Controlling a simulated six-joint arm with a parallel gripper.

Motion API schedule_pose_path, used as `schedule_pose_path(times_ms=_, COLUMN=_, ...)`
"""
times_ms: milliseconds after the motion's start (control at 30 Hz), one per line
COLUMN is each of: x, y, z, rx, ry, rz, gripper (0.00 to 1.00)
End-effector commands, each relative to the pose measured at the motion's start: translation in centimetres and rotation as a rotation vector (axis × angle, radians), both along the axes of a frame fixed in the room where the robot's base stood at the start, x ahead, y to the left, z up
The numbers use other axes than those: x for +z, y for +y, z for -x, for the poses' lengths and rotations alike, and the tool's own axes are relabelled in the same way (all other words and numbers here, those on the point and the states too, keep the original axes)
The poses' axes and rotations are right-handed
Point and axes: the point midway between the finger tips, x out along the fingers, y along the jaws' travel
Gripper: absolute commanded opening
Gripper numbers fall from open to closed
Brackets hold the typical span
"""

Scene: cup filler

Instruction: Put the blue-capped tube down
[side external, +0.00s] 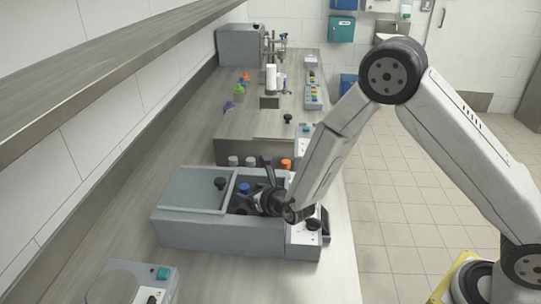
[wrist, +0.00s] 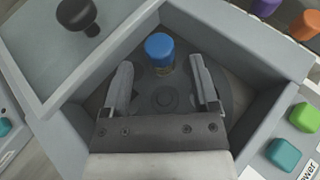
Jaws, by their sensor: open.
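The blue-capped tube (wrist: 159,50) stands inside the open chamber of the grey machine, near the chamber's far corner in the wrist view. Its blue cap also shows in the side view (side external: 244,187). Below the cap a short clear length with an amber tint shows; its foot is hard to make out. My gripper (wrist: 162,72) is open and reaches down into the chamber, also in the side view (side external: 256,197). Its fingers are on either side, with the tube between or just beyond the tips and visible gaps to both. A dark round plate (wrist: 165,99) lies under the fingers.
The grey machine (side external: 210,232) has walls close around my gripper. Its glass lid (side external: 195,187) with a black knob (wrist: 76,14) sits at the left, slid aside. Green (wrist: 304,117) and teal (wrist: 283,154) buttons are at the right. Several capped tubes stand behind the machine.

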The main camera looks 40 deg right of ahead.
Motion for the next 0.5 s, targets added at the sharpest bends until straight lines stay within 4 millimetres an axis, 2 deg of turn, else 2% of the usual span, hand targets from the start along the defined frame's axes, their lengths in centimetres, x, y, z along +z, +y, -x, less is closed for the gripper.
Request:
schedule_pose_path(times_ms=100, x=0.8, y=0.0, z=1.0, rx=0.001, ry=-0.003, rz=0.000, gripper=0.77)
schedule_pose_path(times_ms=500, x=5.4, y=0.0, z=0.9, rx=0.000, ry=-0.003, rz=-0.001, gripper=0.77)
